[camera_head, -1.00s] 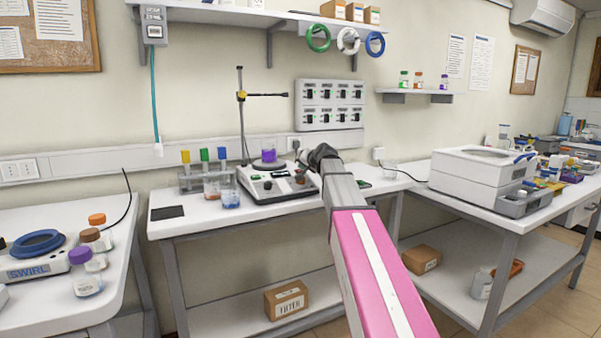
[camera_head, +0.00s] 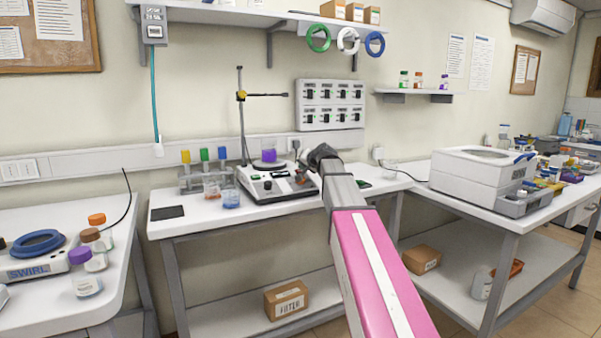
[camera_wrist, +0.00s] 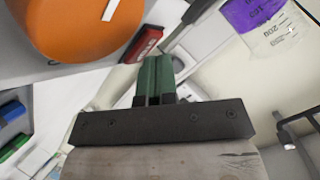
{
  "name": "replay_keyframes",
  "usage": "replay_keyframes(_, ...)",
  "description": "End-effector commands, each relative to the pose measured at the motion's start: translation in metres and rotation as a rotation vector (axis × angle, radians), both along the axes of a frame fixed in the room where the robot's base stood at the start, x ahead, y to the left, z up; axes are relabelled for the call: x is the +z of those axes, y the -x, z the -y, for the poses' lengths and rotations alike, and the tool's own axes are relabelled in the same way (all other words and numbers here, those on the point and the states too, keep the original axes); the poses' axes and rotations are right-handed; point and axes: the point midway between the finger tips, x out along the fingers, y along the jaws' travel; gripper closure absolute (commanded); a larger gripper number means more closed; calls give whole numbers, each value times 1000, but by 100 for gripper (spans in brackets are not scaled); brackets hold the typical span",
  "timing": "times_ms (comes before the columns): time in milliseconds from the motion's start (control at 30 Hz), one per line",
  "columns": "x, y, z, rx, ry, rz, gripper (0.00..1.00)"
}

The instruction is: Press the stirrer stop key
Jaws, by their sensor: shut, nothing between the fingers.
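The stirrer (camera_head: 262,193) is a white unit with a dark front panel on the middle bench. A beaker of purple liquid (camera_head: 268,157) stands on it and shows at the upper right of the wrist view (camera_wrist: 258,14). In the wrist view a red key (camera_wrist: 141,44) with faint, unreadable lettering lies on the white panel, beside a large orange knob (camera_wrist: 80,25). My gripper's green fingers (camera_wrist: 155,62) are shut and empty, with their tips close to the red key's lower right edge. I cannot tell whether they touch it. In the head view my arm hides the fingers.
A rack with coloured-capped tubes (camera_head: 190,182) and small beakers (camera_head: 231,198) stand left of the stirrer. A retort stand (camera_head: 241,110) rises behind it. A switch panel (camera_head: 331,104) is on the wall. The bench front (camera_head: 200,215) is fairly clear.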

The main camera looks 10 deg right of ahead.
Motion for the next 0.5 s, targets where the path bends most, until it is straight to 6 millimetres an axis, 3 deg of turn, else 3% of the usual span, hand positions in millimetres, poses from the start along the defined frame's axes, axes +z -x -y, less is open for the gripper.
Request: replay_keyframes(500, 12, 4, 1, 0, 0, 0, 100)
